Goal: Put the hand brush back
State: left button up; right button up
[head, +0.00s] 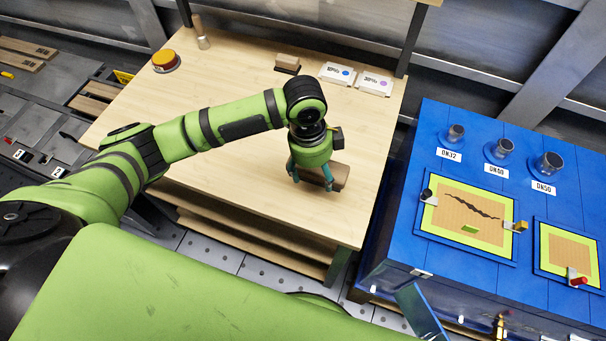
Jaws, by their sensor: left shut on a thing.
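My left gripper (313,177) is over the front right part of the wooden workbench (240,130), pointing down. It is shut on a brown wooden thing, which looks like the hand brush (341,176). The gripper's fingers hide part of the brush, and its bristles cannot be made out. The brush is at or just above the bench top; I cannot tell whether it touches. My right gripper is not in view.
A brown block with a dark underside (288,62) and two labelled white cards (337,74) lie at the bench's back. A blue cabinet (450,260) with pipe stubs is at right.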

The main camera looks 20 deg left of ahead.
aim_at(303, 187)
pick_arm(q)
jog(key=a+f, duration=0.1)
jog(key=a, duration=0.1)
jog(key=shift+w+a+f, duration=0.2)
jog(key=shift+a+f, duration=0.15)
jog(key=shift+f+p, duration=0.65)
jog(key=shift+f, duration=1.35)
jog(key=shift+f, duration=0.1)
jog(key=o, duration=1)
jog(key=r, duration=0.4)
jog(key=a+r, duration=0.1)
jog(key=r, duration=0.3)
jog(key=r+b, duration=0.1)
jog(key=r, duration=0.3)
jog(key=shift+a+r, duration=0.1)
jog(key=shift+a, duration=0.15)
